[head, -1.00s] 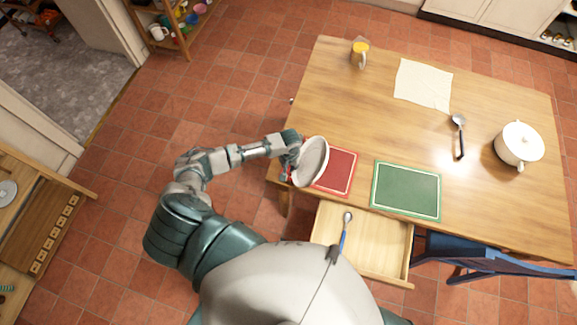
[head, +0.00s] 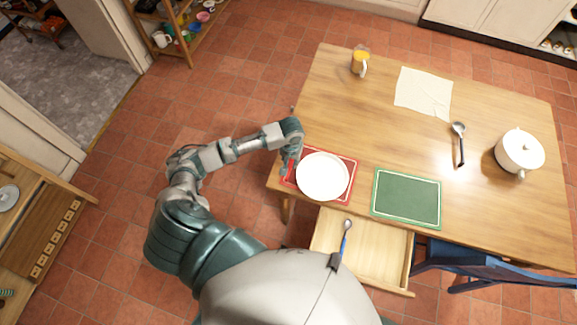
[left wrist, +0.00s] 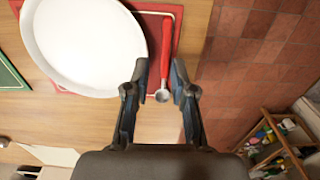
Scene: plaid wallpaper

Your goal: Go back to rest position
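The white plate (head: 322,176) lies flat on the red placemat (head: 350,186) at the table's near left corner. It also fills the upper left of the left wrist view (left wrist: 85,40). My left gripper (head: 291,166) is at the plate's left edge in the head view. In the left wrist view my left gripper (left wrist: 162,75) has its two fingers apart, with no hold on the plate. A red-handled utensil (left wrist: 165,55) shows between and beyond the fingers, beside the plate. I cannot tell whether the fingers touch it. My right gripper is not in view.
The wooden table (head: 400,140) also bears a green placemat (head: 406,197), a mug (head: 359,62), a cloth (head: 423,92), a ladle (head: 460,143) and a white pot (head: 519,151). An open drawer (head: 385,250) holds a blue-handled spoon (head: 345,240). A blue chair (head: 490,267) stands at right.

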